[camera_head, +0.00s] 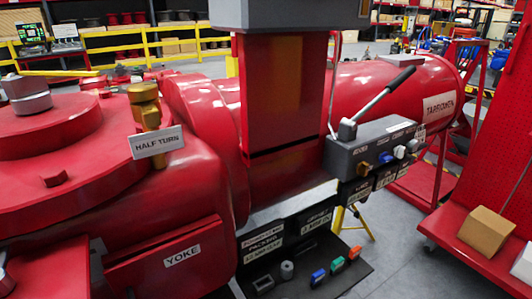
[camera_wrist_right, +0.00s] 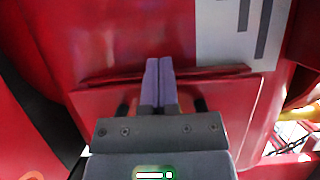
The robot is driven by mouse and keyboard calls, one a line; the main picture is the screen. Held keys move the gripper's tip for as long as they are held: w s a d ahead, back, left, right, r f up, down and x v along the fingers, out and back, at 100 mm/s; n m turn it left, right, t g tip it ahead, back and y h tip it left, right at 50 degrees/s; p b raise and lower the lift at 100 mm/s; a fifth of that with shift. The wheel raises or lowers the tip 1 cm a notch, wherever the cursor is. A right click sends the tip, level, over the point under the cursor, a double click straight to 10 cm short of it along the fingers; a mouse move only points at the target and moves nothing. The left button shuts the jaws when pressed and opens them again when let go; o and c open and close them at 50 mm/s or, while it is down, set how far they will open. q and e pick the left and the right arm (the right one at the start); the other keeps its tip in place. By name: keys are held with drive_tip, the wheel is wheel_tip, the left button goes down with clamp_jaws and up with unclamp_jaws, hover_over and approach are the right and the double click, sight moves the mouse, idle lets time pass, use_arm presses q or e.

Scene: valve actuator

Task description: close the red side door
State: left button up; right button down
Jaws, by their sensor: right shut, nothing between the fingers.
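My right gripper (camera_wrist_right: 158,65) is shut, with its two dark fingers side by side and nothing between them. In the right wrist view its tips lie in front of a red panel (camera_wrist_right: 98,105) with a raised upper edge. I cannot tell whether the tips touch it. A dark gap shows along that edge. The panel may be the red side door, but its swing is unclear. In the head view the red valve body (camera_head: 150,195) fills the left, with a red block labelled YOKE (camera_head: 182,256) low down. Neither gripper shows clearly there.
A white plate with grey marks (camera_wrist_right: 235,30) is close to the right of my fingers. A grey control box (camera_head: 375,150) with a lever stands right of the red column (camera_head: 285,95). A dark tray (camera_head: 310,275) holds small coloured parts. A red cart (camera_head: 470,250) carries boxes.

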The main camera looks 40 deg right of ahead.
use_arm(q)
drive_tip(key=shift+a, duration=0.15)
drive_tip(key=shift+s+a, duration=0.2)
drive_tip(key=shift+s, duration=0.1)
